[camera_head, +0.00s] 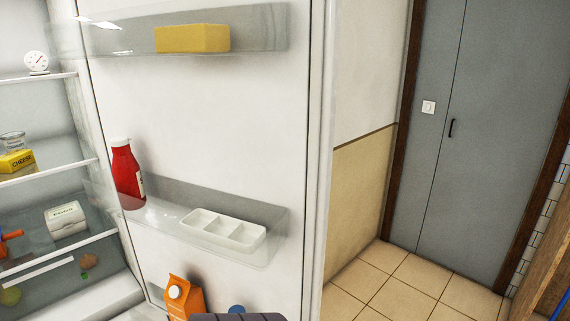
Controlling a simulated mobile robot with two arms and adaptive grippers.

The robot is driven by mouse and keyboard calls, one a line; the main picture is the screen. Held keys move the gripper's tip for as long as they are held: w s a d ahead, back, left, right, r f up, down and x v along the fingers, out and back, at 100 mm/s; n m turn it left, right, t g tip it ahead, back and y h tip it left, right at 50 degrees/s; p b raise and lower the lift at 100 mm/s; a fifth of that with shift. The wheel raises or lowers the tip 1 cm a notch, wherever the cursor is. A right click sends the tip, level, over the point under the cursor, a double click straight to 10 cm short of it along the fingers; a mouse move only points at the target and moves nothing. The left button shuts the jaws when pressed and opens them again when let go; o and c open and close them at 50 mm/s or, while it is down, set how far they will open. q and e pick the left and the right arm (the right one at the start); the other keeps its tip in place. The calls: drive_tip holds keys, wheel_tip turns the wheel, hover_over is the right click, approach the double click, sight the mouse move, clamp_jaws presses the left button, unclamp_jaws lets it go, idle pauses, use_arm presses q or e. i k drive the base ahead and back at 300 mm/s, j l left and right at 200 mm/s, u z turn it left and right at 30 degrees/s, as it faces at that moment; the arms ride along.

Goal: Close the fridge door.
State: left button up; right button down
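The fridge door (215,120) stands open, its white inner side facing me and filling the middle of the head view. Its right edge (318,150) runs from top to bottom. The fridge interior (45,95) shows at the left, beside the door. The upper door bin (270,30) holds a yellow block (192,38). The lower door bin (262,250) holds a red bottle (127,175) and a white divided tray (223,230). No gripper can be made out. A dark ribbed shape (240,317) at the bottom edge is mostly cut off.
An orange carton (185,297) shows low on the door. The fridge shelves hold a dial (37,62), cheese (16,162) and a white container (66,219). Tiled floor (400,285) is clear right of the door. A grey door (480,130) stands behind; wooden furniture (548,265) is at lower right.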

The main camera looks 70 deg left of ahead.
sight(245, 132)
drive_tip(key=i+u, duration=0.35)
drive_tip(key=i+l+u, duration=0.35)
drive_tip(key=i, duration=0.15)
drive_tip(key=i+u, duration=0.15)
drive_tip(key=u, duration=0.3)
drive_tip(key=i+u, duration=0.2)
drive_tip(key=u, duration=0.25)
drive_tip(key=i+u, duration=0.15)
drive_tip(key=u, duration=0.35)
drive_tip(key=i+l+u, duration=0.1)
drive_tip(key=u, duration=0.35)
drive_tip(key=i+l+u, duration=0.15)
drive_tip(key=u, duration=0.3)
drive_tip(key=i+l+u, duration=0.1)
drive_tip(key=i+u, duration=0.15)
drive_tip(key=u, duration=0.25)
drive_tip(key=i+l+u, duration=0.2)
drive_tip(key=u, duration=0.3)
drive_tip(key=i+l+u, duration=0.15)
drive_tip(key=l+u, duration=0.15)
drive_tip(key=u, duration=0.2)
drive_tip(key=i+l+u, duration=0.1)
drive_tip(key=l+u, duration=0.2)
drive_tip(key=u, duration=0.2)
